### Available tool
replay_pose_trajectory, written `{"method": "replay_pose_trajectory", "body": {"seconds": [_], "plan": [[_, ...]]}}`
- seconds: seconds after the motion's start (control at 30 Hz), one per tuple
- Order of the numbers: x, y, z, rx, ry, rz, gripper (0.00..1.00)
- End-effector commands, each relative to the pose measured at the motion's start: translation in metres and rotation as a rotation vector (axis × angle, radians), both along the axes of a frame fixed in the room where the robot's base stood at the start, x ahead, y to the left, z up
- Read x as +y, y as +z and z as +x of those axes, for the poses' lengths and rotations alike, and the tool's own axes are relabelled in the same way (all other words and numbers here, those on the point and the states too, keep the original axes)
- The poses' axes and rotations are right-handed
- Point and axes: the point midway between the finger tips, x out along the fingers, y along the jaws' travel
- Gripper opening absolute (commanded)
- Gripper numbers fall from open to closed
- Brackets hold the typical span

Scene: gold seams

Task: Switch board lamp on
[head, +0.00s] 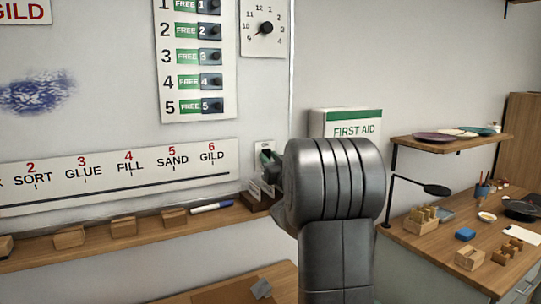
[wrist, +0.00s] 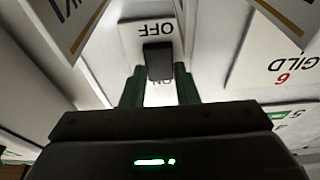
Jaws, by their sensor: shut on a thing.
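The switch plate (head: 264,146) is on the wall to the right of the board, partly hidden behind my gripper and arm in the head view. In the wrist view the white plate (wrist: 128,33) appears upside down, with OFF at the top and ON partly hidden below the black switch knob (wrist: 158,60). My gripper (wrist: 160,78) has its two dark green fingers on either side of the knob and is shut on it. The knob lies between the two labels, close to ON. In the head view the gripper (head: 268,162) is mostly covered by my grey wrist. No board lamp can be made out.
A first aid box (head: 345,122) hangs just right of the switch. A ledge (head: 130,236) with wooden blocks and a marker (head: 211,207) runs below the board. A workbench (head: 430,240) with tools and a wall shelf (head: 450,145) are at right.

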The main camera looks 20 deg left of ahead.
Motion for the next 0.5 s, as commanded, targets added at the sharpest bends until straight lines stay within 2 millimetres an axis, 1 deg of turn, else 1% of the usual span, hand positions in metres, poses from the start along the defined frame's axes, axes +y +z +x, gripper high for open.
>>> {"method": "replay_pose_trajectory", "body": {"seconds": [0.03,0.07,0.3,0.5], "plan": [[-0.0003,0.0082,0.0001,0.020,-0.001,-0.022,0.04],[-0.0002,0.0089,0.0000,0.031,0.000,-0.034,0.04],[0.0004,0.0101,0.0004,0.101,-0.001,-0.111,0.04],[0.0005,0.0077,0.0005,0.124,-0.001,-0.139,0.04]]}}
